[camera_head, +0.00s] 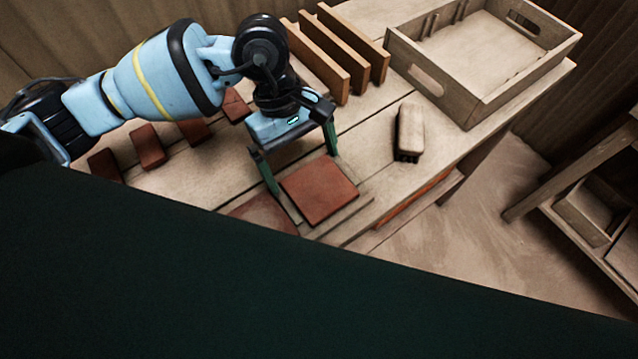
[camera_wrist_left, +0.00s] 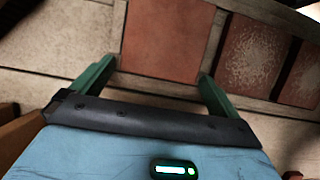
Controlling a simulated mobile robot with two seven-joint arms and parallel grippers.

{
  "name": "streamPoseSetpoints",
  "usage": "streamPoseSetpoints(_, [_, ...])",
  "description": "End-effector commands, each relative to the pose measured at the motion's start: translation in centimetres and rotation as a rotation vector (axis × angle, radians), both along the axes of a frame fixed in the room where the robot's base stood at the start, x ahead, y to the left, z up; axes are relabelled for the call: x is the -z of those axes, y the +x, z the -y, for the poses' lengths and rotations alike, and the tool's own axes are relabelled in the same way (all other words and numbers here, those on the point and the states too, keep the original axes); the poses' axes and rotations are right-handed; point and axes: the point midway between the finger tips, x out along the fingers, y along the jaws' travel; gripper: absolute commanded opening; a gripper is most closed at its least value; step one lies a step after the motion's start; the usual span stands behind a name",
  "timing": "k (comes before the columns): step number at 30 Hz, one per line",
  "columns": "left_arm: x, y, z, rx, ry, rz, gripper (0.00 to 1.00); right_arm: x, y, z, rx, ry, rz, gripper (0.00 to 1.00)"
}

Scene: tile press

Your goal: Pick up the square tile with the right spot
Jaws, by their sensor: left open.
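A plain reddish-brown square tile (camera_head: 322,190) lies on the table's front part, on a pale wooden strip. My left gripper (camera_head: 303,172) is open, with its green fingers at two sides of this tile; whether they touch it I cannot tell. In the left wrist view the same tile (camera_wrist_left: 165,40) shows no spot and lies just beyond my left gripper (camera_wrist_left: 158,72). To its right there, a tile (camera_wrist_left: 252,56) bears a pale mottled round spot, and another tile (camera_wrist_left: 303,80) also has a pale spot. In the head view a second tile (camera_head: 262,213) is partly hidden by a dark shape. My right gripper is not in view.
A wooden crate (camera_head: 468,108) stands at the back right. Upright boards (camera_head: 318,60) stand behind my arm. A brush (camera_head: 410,130) lies right of the gripper. Several small reddish blocks (camera_head: 147,146) line the left. Bare table lies around the brush.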

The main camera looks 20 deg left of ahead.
Motion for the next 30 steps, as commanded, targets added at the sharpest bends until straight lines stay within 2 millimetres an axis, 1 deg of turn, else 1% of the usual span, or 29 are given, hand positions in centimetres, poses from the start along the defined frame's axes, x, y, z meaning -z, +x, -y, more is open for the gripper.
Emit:
streamPoseSetpoints(5, [0.0, 0.0, 0.0, 0.000, 0.000, 0.000, 1.00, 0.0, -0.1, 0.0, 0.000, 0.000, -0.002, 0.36])
streamPoseSetpoints(8, [0.0, 0.0, 0.0, 0.000, -0.001, -0.001, 0.88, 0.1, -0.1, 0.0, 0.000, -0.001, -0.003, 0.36])
streamPoseSetpoints(15, [0.0, 0.0, 0.0, 0.000, -0.001, -0.001, 0.57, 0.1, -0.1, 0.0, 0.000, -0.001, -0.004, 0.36])
streamPoseSetpoints(24, [-0.2, 0.0, 0.1, 0.001, -0.002, 0.000, 0.57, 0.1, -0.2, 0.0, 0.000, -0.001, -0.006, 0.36])
streamPoseSetpoints(28, [-0.9, 0.0, 0.1, 0.001, -0.004, 0.000, 0.57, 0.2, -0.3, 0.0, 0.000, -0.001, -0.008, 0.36])
streamPoseSetpoints(30, [-1.6, 0.0, 0.1, 0.001, -0.002, 0.001, 0.57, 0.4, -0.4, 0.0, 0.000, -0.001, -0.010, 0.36])
